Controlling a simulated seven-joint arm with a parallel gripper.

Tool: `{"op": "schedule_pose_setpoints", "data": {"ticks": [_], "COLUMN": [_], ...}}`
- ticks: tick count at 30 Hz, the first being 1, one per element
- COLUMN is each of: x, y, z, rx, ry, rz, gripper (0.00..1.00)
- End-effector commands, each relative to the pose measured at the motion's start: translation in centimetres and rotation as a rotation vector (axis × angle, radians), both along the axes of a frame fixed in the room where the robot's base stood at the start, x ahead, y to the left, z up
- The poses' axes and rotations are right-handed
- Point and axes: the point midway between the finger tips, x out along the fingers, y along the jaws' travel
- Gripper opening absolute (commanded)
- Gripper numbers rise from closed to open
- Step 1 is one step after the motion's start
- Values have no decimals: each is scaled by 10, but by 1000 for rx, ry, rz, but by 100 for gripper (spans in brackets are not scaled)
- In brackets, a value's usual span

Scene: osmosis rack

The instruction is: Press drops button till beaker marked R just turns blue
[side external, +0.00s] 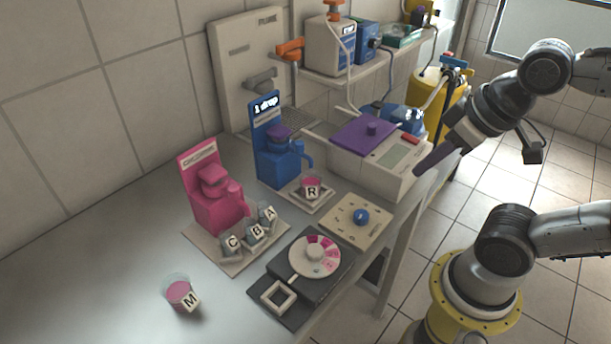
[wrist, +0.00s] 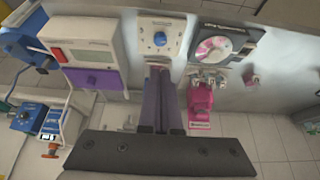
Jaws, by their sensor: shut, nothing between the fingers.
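The beaker marked R (side external: 311,188) holds pink liquid and stands on a small tray below the blue dispenser (side external: 275,160), whose sign reads "1 drop". A beige plate with a round blue knob or button (side external: 361,216) lies in front of it; the blue part also shows in the wrist view (wrist: 159,39). No legible label marks a drops button. My gripper (side external: 419,171) is shut and empty, above the right end of the white device, apart from beaker R and the blue knob. In the wrist view its dark fingers (wrist: 158,76) hide the area behind them.
The white device with a purple lid (side external: 362,134) stands right of the blue dispenser. A pink dispenser (side external: 213,200) stands left, with beakers C, B and A before it. A dark unit with a colour dial (side external: 316,257) and beaker M (side external: 179,291) are nearer the front.

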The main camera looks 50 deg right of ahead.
Motion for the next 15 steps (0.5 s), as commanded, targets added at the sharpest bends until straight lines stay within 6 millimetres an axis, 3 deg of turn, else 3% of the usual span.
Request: {"op": "schedule_pose_setpoints", "data": {"ticks": [2,7,15], "x": [-5,3,49], "y": [0,0,0], "z": [-1,41,118], "rx": [0,0,0], "ry": [28,34,99], "rz": [0,-1,-1], "gripper": [0,0,0]}}
